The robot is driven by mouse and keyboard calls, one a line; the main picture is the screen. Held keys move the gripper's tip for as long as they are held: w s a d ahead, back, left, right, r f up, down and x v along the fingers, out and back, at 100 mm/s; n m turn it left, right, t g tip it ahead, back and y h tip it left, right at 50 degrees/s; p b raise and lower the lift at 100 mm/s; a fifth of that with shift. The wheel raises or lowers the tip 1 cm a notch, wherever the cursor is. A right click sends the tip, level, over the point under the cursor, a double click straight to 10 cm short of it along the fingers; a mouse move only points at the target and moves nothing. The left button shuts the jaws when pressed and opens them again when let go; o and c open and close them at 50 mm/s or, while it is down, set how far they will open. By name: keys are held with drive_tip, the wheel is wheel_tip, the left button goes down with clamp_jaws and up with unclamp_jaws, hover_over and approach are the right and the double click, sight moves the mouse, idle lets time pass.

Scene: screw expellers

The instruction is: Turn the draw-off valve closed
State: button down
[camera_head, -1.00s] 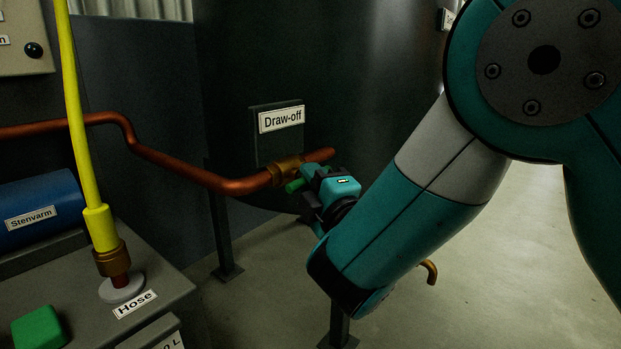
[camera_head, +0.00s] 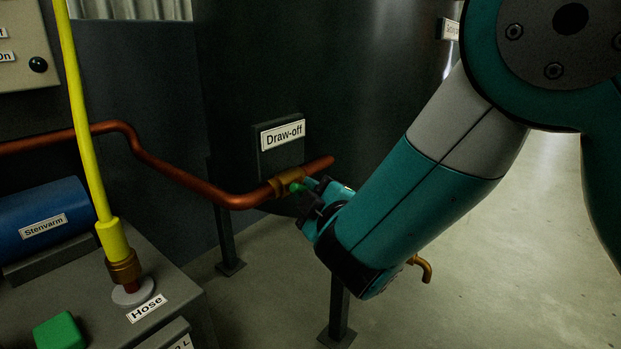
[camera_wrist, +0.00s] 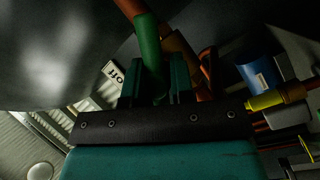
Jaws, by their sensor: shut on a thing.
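The draw-off valve has a brass body (camera_head: 287,181) on a copper pipe, below the "Draw-off" label (camera_head: 283,133) on the dark tank. Its green handle (camera_head: 296,187) shows only as a small end beside my gripper (camera_head: 309,196); the rest is hidden. In the wrist view the green handle (camera_wrist: 148,50) runs down between the two fingers of my gripper (camera_wrist: 154,76), which is shut on it. The brass body (camera_wrist: 178,52) is just right of the handle there. The exact angle of the handle to the pipe is hard to tell.
The copper pipe (camera_head: 165,168) runs left from the valve. A grey bench at lower left carries a blue cylinder (camera_head: 42,219), a yellow hose (camera_head: 84,130) and a green block (camera_head: 59,332). A tank leg (camera_head: 339,310) stands below my arm. Floor at right is open.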

drive_tip(key=m+p, duration=0.1)
drive_tip(key=p, duration=0.1)
drive_tip(key=r+m+g+p, duration=0.1)
drive_tip(key=m+p, duration=0.1)
drive_tip(key=p, duration=0.1)
drive_tip(key=shift+w+d+r+g, duration=0.1)
drive_tip(key=shift+r+g, duration=0.15)
drive_tip(key=shift+g, duration=0.05)
drive_tip(key=m+g+p, duration=0.1)
drive_tip(key=m+p, duration=0.1)
drive_tip(key=p, duration=0.3)
drive_tip(key=shift+m+g, duration=0.3)
drive_tip(key=shift+m, duration=0.1)
drive_tip(key=shift+w+f+m+g+p, duration=0.15)
drive_tip(key=shift+m+g+p, duration=0.35)
drive_tip(key=shift+p, duration=0.7)
drive_tip(key=shift+f+m+g+y+p, duration=0.25)
drive_tip(key=shift+m+g+p, duration=0.25)
drive_tip(key=shift+m+p, duration=0.35)
drive_tip(key=shift+m, duration=0.25)
drive_tip(key=shift+f, duration=0.1)
drive_tip(key=c, duration=1.1)
unclamp_jaws()
drive_tip(key=shift+d, duration=0.1)
drive_tip(key=shift+f, duration=0.1)
drive_tip(key=shift+s, duration=0.2)
